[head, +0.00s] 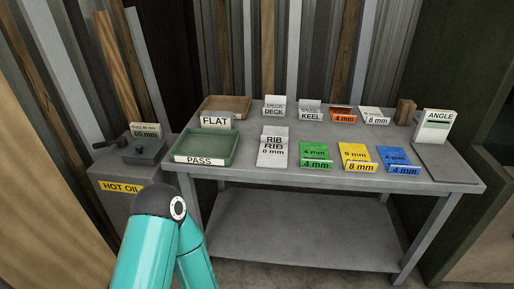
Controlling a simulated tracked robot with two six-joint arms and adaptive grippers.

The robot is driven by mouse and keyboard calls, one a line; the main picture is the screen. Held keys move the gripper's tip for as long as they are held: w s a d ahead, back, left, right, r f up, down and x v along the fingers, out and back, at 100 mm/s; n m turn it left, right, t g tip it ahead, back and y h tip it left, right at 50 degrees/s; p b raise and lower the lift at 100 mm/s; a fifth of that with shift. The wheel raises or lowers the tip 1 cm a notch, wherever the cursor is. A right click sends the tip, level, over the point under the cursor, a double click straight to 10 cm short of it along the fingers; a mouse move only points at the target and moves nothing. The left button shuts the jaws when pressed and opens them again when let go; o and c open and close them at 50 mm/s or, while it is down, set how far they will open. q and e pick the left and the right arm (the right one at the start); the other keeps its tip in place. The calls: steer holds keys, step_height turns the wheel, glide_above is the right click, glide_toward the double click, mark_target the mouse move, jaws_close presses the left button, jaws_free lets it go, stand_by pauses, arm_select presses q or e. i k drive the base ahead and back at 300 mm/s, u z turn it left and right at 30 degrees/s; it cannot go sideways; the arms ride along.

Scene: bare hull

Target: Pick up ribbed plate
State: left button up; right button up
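The ribbed plate (272,154) appears to be the pale grey piece marked "RIB", lying near the front middle of the grey table. Its label also seems to read "8 mm", and its ribs are too small to make out. A teal arm link of mine rises at the bottom left, in front of the table. Neither of my gripper's fingers shows, and nothing touches the plate.
A green "PASS" tray (231,148) is left of the plate, with a brown "FLAT" tray (243,104) behind. Green (315,151), yellow (356,154) and blue (396,156) pieces lie to the right. A "HOT OIL" cabinet (115,204) stands left of the table (250,176).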

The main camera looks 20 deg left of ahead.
mark_target(274, 143)
steer(key=z, duration=0.15)
steer(key=i, duration=0.9)
